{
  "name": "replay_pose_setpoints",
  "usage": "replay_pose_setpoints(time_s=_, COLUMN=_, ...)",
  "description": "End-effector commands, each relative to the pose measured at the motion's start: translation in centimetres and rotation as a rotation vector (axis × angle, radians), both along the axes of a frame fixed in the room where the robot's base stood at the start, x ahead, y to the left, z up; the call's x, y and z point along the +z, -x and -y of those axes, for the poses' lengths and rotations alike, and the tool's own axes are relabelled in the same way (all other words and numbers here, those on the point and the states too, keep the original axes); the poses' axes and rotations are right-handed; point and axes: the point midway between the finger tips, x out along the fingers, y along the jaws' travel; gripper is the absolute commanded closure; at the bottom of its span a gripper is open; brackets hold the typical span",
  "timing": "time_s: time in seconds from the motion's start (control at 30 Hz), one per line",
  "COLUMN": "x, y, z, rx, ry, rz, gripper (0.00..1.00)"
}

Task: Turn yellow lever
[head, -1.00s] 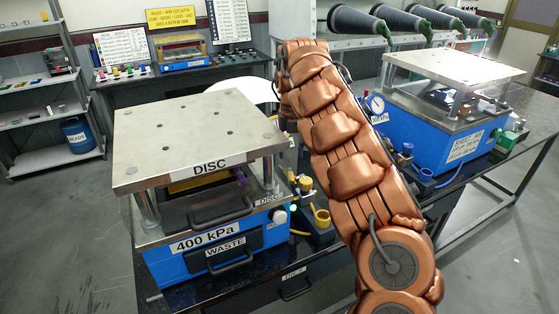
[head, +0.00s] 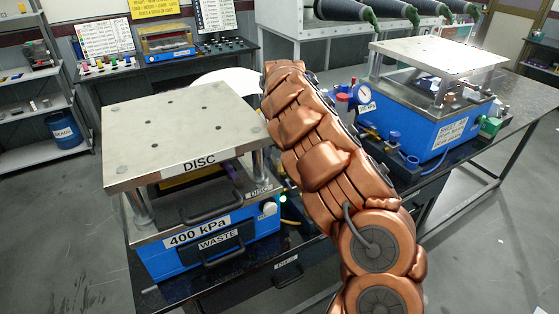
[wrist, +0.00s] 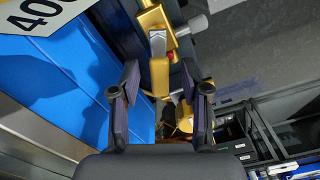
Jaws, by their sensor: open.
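In the wrist view, a yellow valve part, which looks like the yellow lever (wrist: 160,78), lies between and just beyond the fingertips of my gripper (wrist: 160,92). A silver piece sits above it on the yellow body (wrist: 152,18). My gripper is open, one finger on each side of the yellow part with gaps showing. I cannot tell how deep the part lies between the fingers. In the head view my arm covers the gripper and most of the yellow fittings beside the DISC press (head: 180,130).
The blue press base with its 400 kPa label (wrist: 45,12) is close on the left in the wrist view. A second blue press (head: 425,130) stands on the bench to the right, with a gauge (head: 362,94) and small valves beside it. A back bench holds more equipment.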

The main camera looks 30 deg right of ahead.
Motion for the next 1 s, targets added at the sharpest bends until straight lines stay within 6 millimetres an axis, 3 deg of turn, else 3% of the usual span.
replay_pose_setpoints(time_s=0.2, x=-0.02, y=-0.02, z=0.0, rx=0.0, ry=0.0, rz=0.001, gripper=0.54)
replay_pose_setpoints(time_s=0.63, x=0.0, y=-0.04, z=0.02, rx=0.0, ry=0.0, rz=0.001, gripper=0.99)
replay_pose_setpoints(time_s=1.0, x=0.08, y=-0.06, z=-0.03, rx=-0.017, ry=0.0, rz=0.001, gripper=1.0)
